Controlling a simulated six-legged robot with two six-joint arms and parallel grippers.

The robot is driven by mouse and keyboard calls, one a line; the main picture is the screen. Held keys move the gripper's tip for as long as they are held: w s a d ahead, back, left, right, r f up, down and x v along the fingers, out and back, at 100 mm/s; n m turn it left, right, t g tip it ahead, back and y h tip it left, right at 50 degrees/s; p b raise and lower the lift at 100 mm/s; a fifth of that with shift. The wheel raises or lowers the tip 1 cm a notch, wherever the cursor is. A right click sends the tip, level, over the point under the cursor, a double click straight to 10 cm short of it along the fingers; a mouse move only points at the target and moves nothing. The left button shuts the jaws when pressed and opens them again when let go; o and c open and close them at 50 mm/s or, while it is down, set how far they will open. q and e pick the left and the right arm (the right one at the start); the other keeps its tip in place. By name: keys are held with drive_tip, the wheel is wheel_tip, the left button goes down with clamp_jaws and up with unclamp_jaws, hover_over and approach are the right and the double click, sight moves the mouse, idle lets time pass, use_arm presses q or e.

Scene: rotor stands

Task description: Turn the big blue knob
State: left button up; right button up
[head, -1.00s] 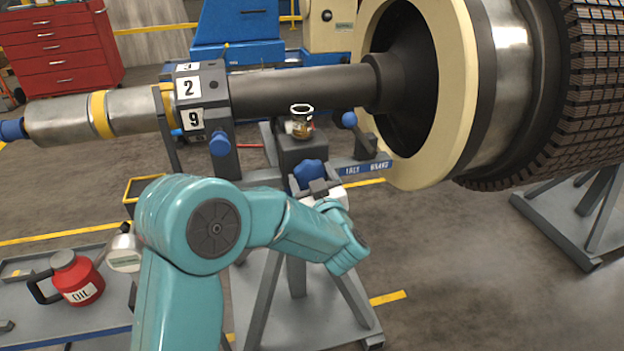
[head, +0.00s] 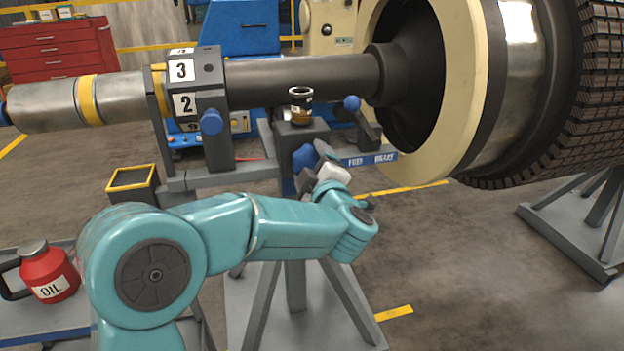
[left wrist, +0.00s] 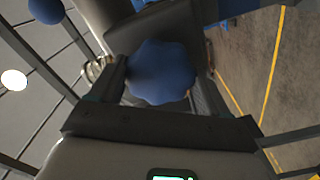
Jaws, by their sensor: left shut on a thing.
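The big blue knob (head: 304,158) is on the stand below the dark shaft in the head view, partly hidden by my gripper. My left gripper (head: 315,160) reaches it from the front right. In the left wrist view the lobed blue knob (left wrist: 160,72) sits between the two dark fingers of my left gripper (left wrist: 160,82). The gripper is shut on it, one finger on each side. My right gripper is in neither view.
A numbered block (head: 184,88) surrounds the shaft (head: 300,82). A glass-and-metal cup (head: 301,105) stands above the knob. Smaller blue knobs (head: 211,122) (head: 352,103) flank it. A large cream-rimmed rotor (head: 460,90) is right. A red oil can (head: 48,272) sits lower left.

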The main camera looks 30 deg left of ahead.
use_arm(q)
drive_tip(key=n+b, duration=0.2)
drive_tip(key=n, duration=0.1)
drive_tip(key=shift+f+b, duration=0.3)
drive_tip(key=shift+b, duration=0.1)
drive_tip(key=n+b, duration=0.3)
drive_tip(key=shift+r+n+b, duration=0.15)
drive_tip(key=shift+n+b, duration=0.7)
drive_tip(key=shift+n, duration=0.25)
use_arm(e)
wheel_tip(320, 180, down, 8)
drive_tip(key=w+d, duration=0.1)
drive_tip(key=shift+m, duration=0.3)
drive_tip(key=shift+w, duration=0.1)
use_arm(q)
drive_tip(key=o, duration=1)
drive_tip(key=shift+r, duration=0.1)
drive_tip(key=shift+d, duration=0.1)
drive_tip(key=p+v, duration=0.2)
drive_tip(key=v, duration=1.4)
drive_tip(key=shift+s, duration=0.2)
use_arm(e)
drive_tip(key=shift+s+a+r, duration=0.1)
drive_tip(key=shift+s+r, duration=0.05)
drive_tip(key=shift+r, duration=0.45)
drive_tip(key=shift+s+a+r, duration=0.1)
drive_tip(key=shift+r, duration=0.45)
